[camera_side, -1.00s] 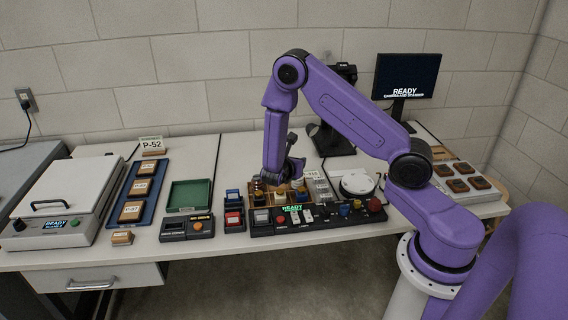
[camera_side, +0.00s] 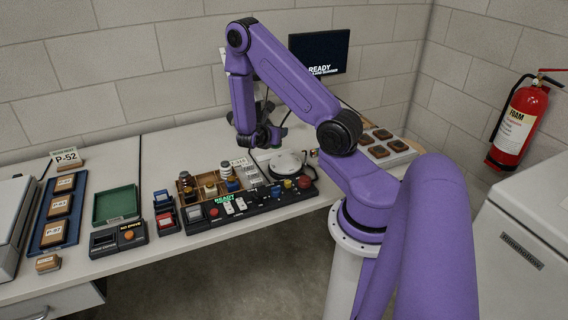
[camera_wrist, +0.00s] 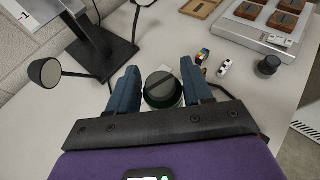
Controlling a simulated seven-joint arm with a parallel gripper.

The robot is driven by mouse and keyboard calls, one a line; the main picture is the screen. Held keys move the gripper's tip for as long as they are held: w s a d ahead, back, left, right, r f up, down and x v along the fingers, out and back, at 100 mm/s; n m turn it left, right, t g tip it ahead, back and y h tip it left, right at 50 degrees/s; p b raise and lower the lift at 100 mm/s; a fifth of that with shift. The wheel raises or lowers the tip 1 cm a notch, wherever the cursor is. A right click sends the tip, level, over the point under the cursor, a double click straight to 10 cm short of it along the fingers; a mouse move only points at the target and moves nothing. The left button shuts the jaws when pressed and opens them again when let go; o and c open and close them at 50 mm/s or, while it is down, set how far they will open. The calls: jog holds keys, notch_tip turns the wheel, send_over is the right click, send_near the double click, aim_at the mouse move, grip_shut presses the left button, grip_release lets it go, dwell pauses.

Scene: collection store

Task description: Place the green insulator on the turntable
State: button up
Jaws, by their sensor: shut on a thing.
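The green insulator (camera_wrist: 163,92) shows from above in the wrist view as a dark green round piece with a dark slotted top. My gripper (camera_wrist: 160,86) is shut on it, one blue-grey finger on each side. In the side view my gripper (camera_side: 262,140) is over the back of the bench, just up and left of the turntable (camera_side: 284,162), a white round disc. The insulator cannot be made out there. I cannot pick out the turntable in the wrist view.
A wooden divided tray (camera_side: 205,202) with several insulators stands left of the turntable, behind a black control panel (camera_side: 228,210). A monitor (camera_side: 318,53) stands behind. A grey tray with brown blocks (camera_side: 380,150) is to the right.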

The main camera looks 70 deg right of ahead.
jog(key=s+d, duration=0.2)
jog(key=d, duration=0.1)
send_over(286, 162)
jog(key=shift+m+g, duration=0.4)
jog(key=shift+a+f, duration=0.15)
jog(key=shift+f, duration=4)
jog(key=shift+f, duration=0.15)
jog(key=o, duration=1.1)
